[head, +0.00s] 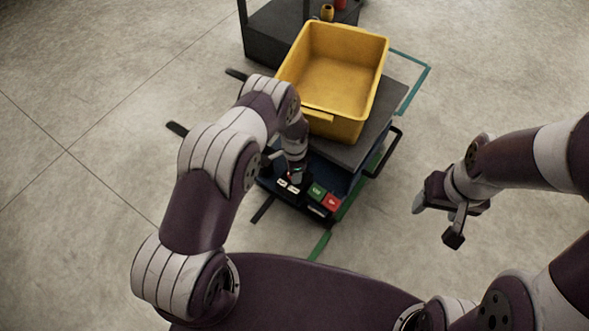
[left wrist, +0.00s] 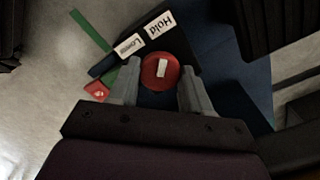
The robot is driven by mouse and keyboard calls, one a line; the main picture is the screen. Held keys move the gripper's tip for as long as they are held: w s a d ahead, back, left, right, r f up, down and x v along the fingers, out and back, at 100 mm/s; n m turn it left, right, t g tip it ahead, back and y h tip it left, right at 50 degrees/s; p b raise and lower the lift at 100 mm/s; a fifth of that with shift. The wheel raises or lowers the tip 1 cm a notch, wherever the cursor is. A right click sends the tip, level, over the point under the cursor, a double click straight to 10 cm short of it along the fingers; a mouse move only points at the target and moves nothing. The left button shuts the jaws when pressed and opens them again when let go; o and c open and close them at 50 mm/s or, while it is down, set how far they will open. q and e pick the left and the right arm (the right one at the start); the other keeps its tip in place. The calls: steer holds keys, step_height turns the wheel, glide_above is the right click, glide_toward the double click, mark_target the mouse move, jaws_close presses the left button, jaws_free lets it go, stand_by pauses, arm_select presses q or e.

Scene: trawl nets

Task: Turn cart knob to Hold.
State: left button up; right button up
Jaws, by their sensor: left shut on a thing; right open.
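The cart knob (left wrist: 153,80) is round and red with a white mark, seen in the left wrist view between my left gripper's fingers (left wrist: 158,88). My left gripper (head: 297,172) is shut on the knob at the cart's panel; in the head view the knob is mostly hidden by the gripper. My right gripper (head: 436,222) is open and empty, over the floor right of the cart.
The cart carries an empty yellow bin (head: 376,85) on a grey platform (head: 398,100). Green (head: 317,191) and red (head: 332,202) buttons sit on the panel, right of the labels. A black handle (head: 385,158) sticks out at the cart's right. A dark stand (head: 268,35) is behind.

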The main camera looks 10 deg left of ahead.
arm_select(q)
steer(key=shift+m, duration=0.3)
steer(key=o, duration=1.1)
steer(key=shift+c, duration=0.2)
step_height(320, 180, up, 13)
steer(key=p, duration=0.5)
steer(key=shift+f+p, duration=0.15)
steer(key=shift+p, duration=0.2)
